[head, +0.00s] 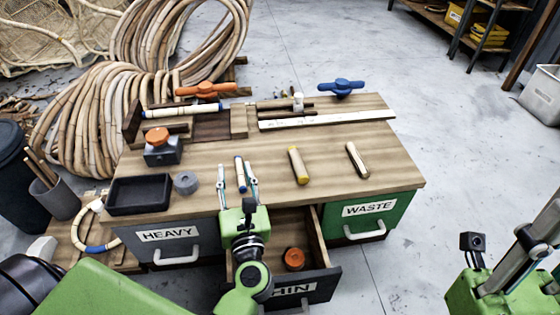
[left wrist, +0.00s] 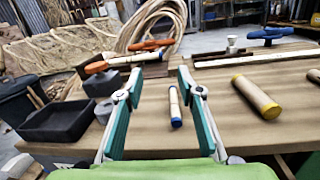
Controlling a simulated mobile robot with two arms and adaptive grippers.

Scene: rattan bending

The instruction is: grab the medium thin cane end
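A slim pale cane piece with blue end bands (head: 240,173) lies on the workbench (head: 215,160) and also shows in the left wrist view (left wrist: 174,106). My left gripper (head: 236,167) is open, with one finger on each side of this piece and a gap to it. In the left wrist view the gripper (left wrist: 159,72) shows empty. A thicker cane piece with a yellow band (head: 298,165) lies to the right, and a short dark-ended piece (head: 357,160) lies farther right. My right gripper (head: 515,255) is partly in view at the right edge, away from the bench.
An open drawer (head: 333,285) holds an orange-topped item (head: 294,259). HEAVY (head: 130,245) and WASTE (head: 385,212) drawers are shut. A black tray (head: 139,194) and grey tape roll (head: 186,182) stand left of the gripper. A long pale ruler (head: 330,119) lies behind.

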